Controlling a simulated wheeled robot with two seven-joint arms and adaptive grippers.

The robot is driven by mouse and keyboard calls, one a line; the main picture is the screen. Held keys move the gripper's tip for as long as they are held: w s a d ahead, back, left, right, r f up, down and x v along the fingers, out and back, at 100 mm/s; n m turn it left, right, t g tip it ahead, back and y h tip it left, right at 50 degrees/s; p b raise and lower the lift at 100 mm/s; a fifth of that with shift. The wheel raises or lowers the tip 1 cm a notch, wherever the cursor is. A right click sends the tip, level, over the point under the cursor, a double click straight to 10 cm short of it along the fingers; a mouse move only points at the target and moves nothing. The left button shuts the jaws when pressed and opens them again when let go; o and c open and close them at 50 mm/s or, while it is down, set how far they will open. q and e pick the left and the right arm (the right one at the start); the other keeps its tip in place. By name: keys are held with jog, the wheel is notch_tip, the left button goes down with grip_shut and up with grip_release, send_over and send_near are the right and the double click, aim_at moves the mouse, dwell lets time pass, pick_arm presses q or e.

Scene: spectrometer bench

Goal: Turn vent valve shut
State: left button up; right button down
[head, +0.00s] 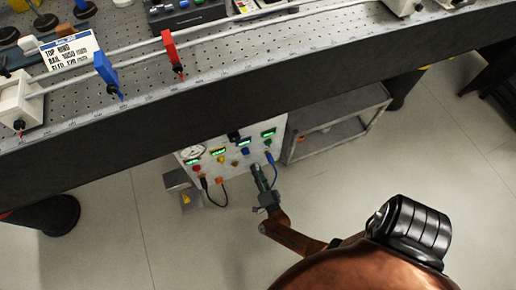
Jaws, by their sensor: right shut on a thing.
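A pale control panel (228,170) with small green displays, coloured knobs and a round gauge (192,152) stands under the bench. My right gripper (256,172) reaches up to the lower right part of the panel. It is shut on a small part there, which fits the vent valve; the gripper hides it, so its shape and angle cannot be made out. My left gripper is not in view.
A blue cable (271,168) hangs close beside my right gripper, and a dark cable (212,198) loops at the panel's lower left. The black bench edge (200,110) overhangs the panel. A grey shelf cart (335,130) stands to the right. The floor in front is clear.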

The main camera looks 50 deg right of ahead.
jog(key=shift+n+p, duration=0.3)
jog(key=shift+n, duration=3.3)
jog(key=c, duration=1.6)
grip_release()
